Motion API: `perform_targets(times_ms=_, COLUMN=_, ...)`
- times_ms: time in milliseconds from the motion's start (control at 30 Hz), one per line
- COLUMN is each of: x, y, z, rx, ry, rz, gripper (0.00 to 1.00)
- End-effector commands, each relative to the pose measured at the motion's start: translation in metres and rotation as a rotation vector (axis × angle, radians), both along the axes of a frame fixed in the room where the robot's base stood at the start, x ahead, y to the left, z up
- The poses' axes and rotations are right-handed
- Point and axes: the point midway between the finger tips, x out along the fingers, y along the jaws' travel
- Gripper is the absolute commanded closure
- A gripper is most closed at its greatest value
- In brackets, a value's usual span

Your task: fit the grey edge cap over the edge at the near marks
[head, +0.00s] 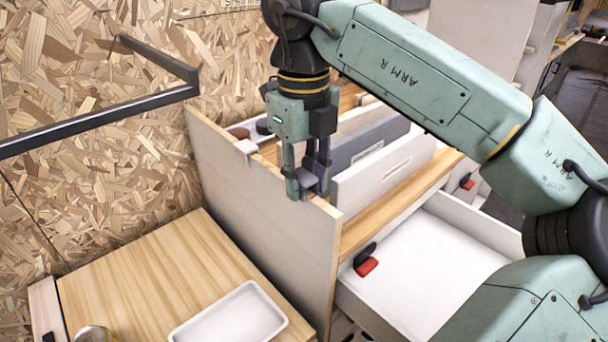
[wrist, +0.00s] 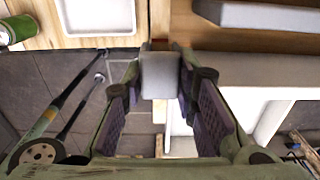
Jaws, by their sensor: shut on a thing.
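My gripper (head: 306,188) is shut on the small grey edge cap (head: 309,178), right at the top edge of the upright wooden panel (head: 262,208). In the wrist view the grey cap (wrist: 161,76) sits between the two fingers, in line with the panel's edge (wrist: 160,22). I cannot tell whether the cap touches the edge or hangs just above it. A second light grey cap (head: 246,147) sits on the same edge, farther back. The near marks cannot be made out; the fingers and cap may cover them.
Left of the panel is a wooden worktop (head: 160,265) with a white tray (head: 230,315). Right of it are upright boards (head: 385,170) and an open white drawer (head: 430,260). A black metal rail (head: 100,123) juts from the chipboard wall at left.

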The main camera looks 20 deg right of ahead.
Motion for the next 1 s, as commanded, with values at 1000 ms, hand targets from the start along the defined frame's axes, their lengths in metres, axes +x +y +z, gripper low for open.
perform_targets(times_ms=1000, x=0.0, y=0.0, z=-0.013, rx=0.0, ry=0.0, rz=0.0, gripper=0.88)
